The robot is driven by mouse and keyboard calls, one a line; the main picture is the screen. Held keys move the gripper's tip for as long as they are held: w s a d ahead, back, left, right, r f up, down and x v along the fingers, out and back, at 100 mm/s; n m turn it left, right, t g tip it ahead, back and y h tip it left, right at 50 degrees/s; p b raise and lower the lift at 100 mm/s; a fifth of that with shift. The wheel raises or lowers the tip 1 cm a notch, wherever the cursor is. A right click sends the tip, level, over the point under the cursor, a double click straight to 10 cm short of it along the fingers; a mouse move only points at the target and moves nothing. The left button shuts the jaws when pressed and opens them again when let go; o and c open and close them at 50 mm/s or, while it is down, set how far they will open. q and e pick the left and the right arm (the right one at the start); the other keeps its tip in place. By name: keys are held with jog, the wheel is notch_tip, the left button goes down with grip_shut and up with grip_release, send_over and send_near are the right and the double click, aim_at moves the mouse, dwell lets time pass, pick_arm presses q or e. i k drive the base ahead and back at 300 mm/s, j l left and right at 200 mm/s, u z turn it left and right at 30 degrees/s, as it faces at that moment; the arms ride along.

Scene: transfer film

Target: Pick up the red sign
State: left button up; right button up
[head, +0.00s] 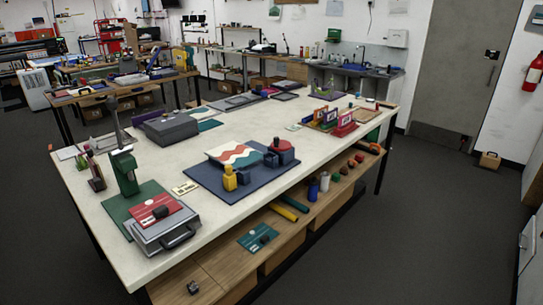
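A flat red sign (146,217) with pale markings lies on the green and grey press-like machine (168,236) at the near left of the long white table. A red framed piece (349,123) also stands upright at the table's right part, beside yellow and blue framed pieces. I cannot tell for sure which one the task means. Neither of my grippers is in view.
A dark blue mat (215,188) with a striped board and small bottles fills the table's middle. A grey box (171,129) stands behind it. The lower shelf holds a green sign (257,237). Open grey floor (430,240) lies to the right.

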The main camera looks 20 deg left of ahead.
aim_at(149, 213)
jog(key=u, duration=1.3)
